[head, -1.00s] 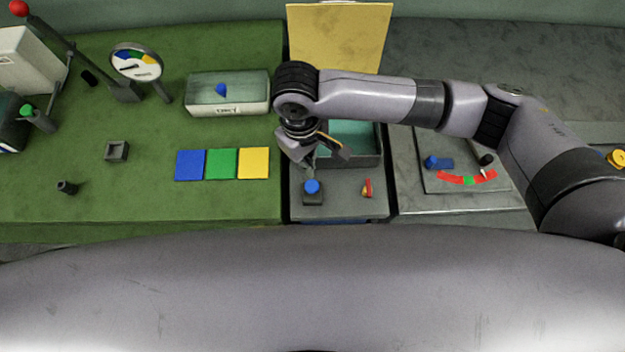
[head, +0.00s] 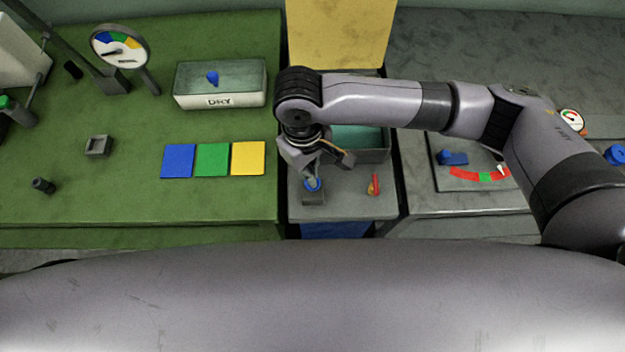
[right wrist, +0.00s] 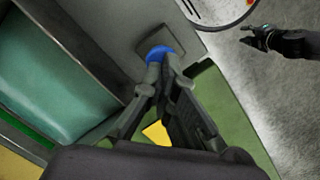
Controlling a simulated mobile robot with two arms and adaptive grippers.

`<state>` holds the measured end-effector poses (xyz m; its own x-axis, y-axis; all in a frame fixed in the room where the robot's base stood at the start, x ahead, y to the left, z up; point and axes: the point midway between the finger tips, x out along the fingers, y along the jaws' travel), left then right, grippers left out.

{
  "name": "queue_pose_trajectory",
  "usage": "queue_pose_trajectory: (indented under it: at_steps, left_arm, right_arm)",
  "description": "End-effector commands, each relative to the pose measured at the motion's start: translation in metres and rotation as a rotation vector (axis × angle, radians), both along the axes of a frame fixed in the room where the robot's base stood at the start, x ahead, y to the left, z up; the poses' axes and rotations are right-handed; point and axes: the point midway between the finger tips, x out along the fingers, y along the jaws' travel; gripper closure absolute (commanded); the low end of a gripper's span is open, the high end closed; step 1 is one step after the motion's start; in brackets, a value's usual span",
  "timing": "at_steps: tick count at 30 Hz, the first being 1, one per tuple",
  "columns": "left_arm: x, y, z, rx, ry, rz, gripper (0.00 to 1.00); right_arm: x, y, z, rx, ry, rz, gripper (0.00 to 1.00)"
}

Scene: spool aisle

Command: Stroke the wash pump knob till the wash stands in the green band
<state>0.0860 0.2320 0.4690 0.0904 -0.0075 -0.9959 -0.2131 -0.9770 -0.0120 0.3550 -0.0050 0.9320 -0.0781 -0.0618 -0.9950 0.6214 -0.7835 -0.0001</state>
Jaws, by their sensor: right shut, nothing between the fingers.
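The blue knob (head: 312,185) sits on a small dark block at the front of the grey middle stand. My right gripper (head: 313,176) is shut and empty, its fingertips at the knob and partly hiding it. In the right wrist view the knob (right wrist: 158,53) shows just beyond the fingertips; I cannot tell whether they touch. A red-green-red arc scale (head: 485,176) lies on the right bench, its pale pointer over the right red part. I cannot tell which gauge reads the wash. A dark jointed shape, perhaps my left gripper (right wrist: 262,38), shows in the right wrist view.
A teal-lined tub (head: 374,154) stands behind the knob. A small red-and-yellow piece (head: 375,184) is right of it. On the green bench are a DRY box (head: 220,98), blue, green and yellow squares, and a round dial (head: 120,46). A blue piece (head: 452,157) lies on the right panel.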

Motion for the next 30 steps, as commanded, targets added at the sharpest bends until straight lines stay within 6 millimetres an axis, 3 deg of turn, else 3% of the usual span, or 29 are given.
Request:
queue_pose_trajectory:
  at_steps: [8,16,22,30]
  left_arm:
    - [0.0,0.0,0.0,0.0,0.001,-0.001,0.7]
    - [0.0,0.003,-0.003,0.003,0.001,-0.001,0.7]
    - [0.0,0.004,-0.001,0.004,0.0,-0.001,0.7]
    - [0.0,0.004,0.017,0.005,0.0,0.0,0.7]
  right_arm:
    - [0.0,0.0,-0.003,-0.001,0.001,-0.001,1.0]
    - [0.0,0.0,-0.031,-0.001,0.001,-0.002,1.0]
    - [0.001,0.001,-0.027,-0.001,0.001,-0.001,1.0]
    - [0.023,0.018,-0.017,-0.001,0.001,-0.002,1.0]
